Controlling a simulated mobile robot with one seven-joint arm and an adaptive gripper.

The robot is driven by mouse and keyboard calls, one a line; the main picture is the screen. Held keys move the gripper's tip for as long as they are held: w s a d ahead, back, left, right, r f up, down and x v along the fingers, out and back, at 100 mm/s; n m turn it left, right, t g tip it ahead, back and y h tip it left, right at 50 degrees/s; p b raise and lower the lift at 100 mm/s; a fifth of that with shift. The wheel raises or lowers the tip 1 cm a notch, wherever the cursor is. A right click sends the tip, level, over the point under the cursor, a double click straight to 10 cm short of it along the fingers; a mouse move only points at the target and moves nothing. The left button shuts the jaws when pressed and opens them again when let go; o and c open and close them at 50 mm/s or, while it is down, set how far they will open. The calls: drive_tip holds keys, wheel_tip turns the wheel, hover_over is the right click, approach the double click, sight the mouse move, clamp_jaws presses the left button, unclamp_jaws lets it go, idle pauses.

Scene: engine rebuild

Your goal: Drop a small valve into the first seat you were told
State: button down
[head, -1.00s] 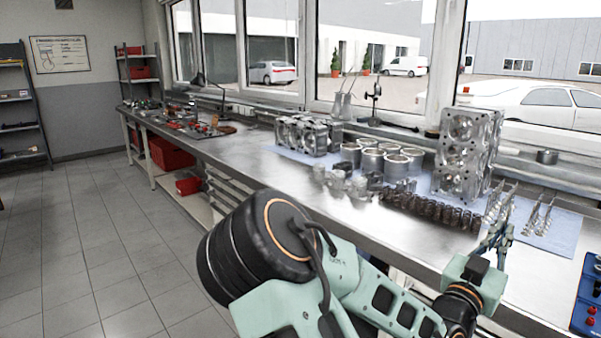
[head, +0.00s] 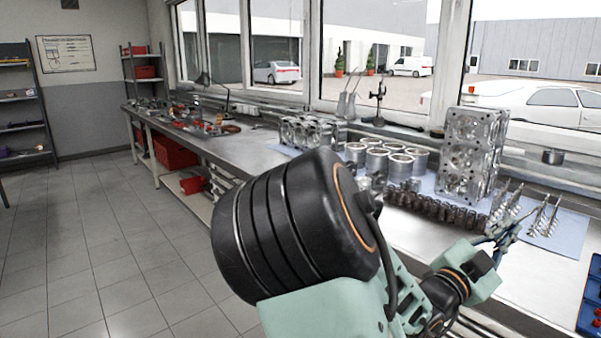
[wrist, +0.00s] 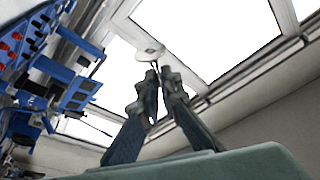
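My gripper (wrist: 161,72) has its two fingers nearly together on a small valve; its pale round head (wrist: 150,52) sticks out past the fingertips, with the thin stem running between them. In the head view my gripper (head: 508,226) is over the front right of the bench, beside the loose valves, and the held valve is not clear there. The cylinder head (head: 466,155) stands upright behind, its round chambers facing the room; single seats are too small to tell apart. Loose valves (head: 545,216) lie on the blue mat, with others (head: 506,197) just left.
A row of dark springs (head: 438,207) and several metal cylinders (head: 400,167) stand left of my gripper. An engine block (head: 305,132) is further left. A blue rack (head: 590,295) is at the right edge. My own arm hides the bench's middle front.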

drive_tip(key=m+y+b, duration=0.2)
drive_tip(key=m+b, duration=0.3)
drive_tip(key=m, duration=0.4)
drive_tip(key=m+y+b, duration=0.2)
drive_tip(key=m+b, duration=0.3)
drive_tip(key=m, duration=0.4)
drive_tip(key=m+g+y+b, duration=0.1)
drive_tip(key=m+y+b, duration=0.2)
drive_tip(key=m+b, duration=0.3)
drive_tip(key=shift+m, duration=1.9)
drive_tip(key=shift+r, duration=0.1)
